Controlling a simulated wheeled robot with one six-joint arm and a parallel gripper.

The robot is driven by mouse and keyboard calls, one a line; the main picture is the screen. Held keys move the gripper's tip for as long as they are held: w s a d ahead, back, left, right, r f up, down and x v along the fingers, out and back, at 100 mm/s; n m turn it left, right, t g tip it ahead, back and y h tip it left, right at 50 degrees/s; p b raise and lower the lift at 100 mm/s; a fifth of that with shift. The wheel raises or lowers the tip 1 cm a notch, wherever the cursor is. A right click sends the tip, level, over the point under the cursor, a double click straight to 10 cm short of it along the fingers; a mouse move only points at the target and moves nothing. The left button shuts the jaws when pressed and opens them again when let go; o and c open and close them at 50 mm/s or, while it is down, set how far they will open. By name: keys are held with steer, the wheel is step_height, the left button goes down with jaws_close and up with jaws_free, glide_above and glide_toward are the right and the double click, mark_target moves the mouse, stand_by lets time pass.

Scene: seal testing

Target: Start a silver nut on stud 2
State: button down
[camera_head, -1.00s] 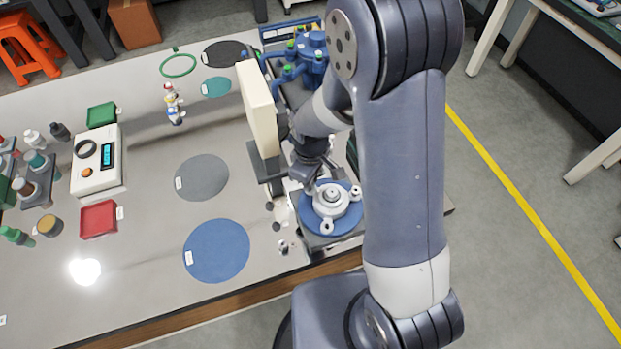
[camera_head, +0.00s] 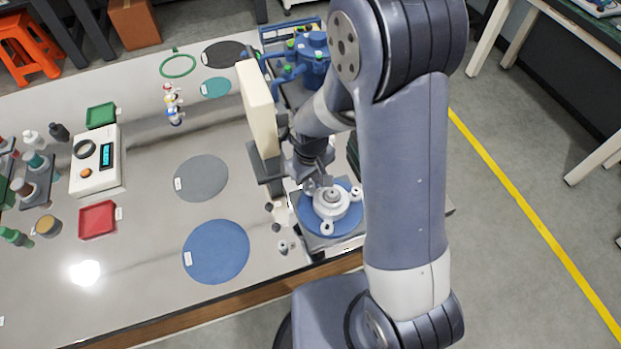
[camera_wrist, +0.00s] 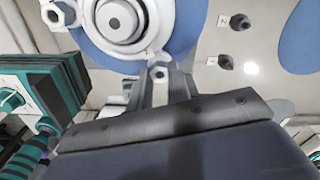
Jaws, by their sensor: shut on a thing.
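A white round housing (camera_head: 331,201) with several lugs sits on a blue round plate (camera_head: 302,218) near the table's front edge. In the wrist view the housing (camera_wrist: 122,20) is at the top, with a silver nut on its left lug (camera_wrist: 57,14). My gripper (camera_wrist: 160,84) is shut on a small silver nut (camera_wrist: 160,73), held at the tips close to the lower lug. I cannot tell whether the nut touches a stud; the fingers and nut hide that lug. In the head view my gripper (camera_head: 312,184) is at the housing's upper-left side.
Two dark small parts (camera_wrist: 240,21) (camera_wrist: 226,62) stand beside number labels on the table. A cream upright panel (camera_head: 258,108) stands close left of my arm. A teal-and-black device (camera_wrist: 45,95) is at the wrist view's left. Blue (camera_head: 216,251) and grey (camera_head: 201,178) mats lie left.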

steer(key=shift+f+m, duration=0.15)
steer(key=shift+m, duration=0.65)
steer(key=c, duration=1.2)
jaws_free()
steer(key=shift+c, duration=0.2)
step_height(320, 180, up, 9)
steer(key=p, duration=0.6)
